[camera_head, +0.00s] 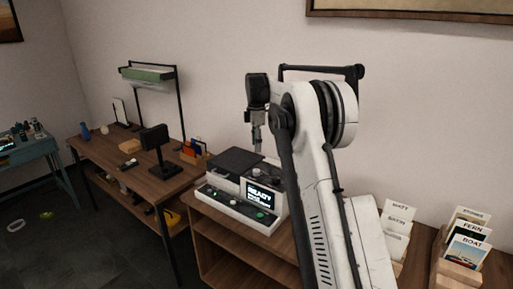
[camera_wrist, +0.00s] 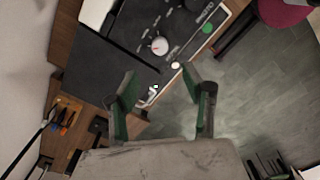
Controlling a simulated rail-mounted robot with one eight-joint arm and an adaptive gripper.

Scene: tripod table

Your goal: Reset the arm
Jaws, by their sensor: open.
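My gripper (camera_head: 257,142) hangs below the bent end of my white arm, above the white and black machine (camera_head: 230,203) on the wooden desk. In the wrist view my gripper (camera_wrist: 158,71) is open, with its two green-padded fingers spread apart and nothing between them. The machine's dark panel (camera_wrist: 112,60) lies below the fingers there, with a white dial (camera_wrist: 159,46) and a green button (camera_wrist: 208,28). The machine's lit screen (camera_head: 260,194) reads READY. My arm hides part of the desk and wall.
Card holders stand on the right, with cards (camera_head: 468,252) marked FERN and BOAT. A brown table (camera_head: 128,174) on the left bears a green-shaded lamp (camera_head: 148,74) and a black stand (camera_head: 158,150). A teal table (camera_head: 38,150) is at far left. Dark floor (camera_head: 75,245) is mostly open.

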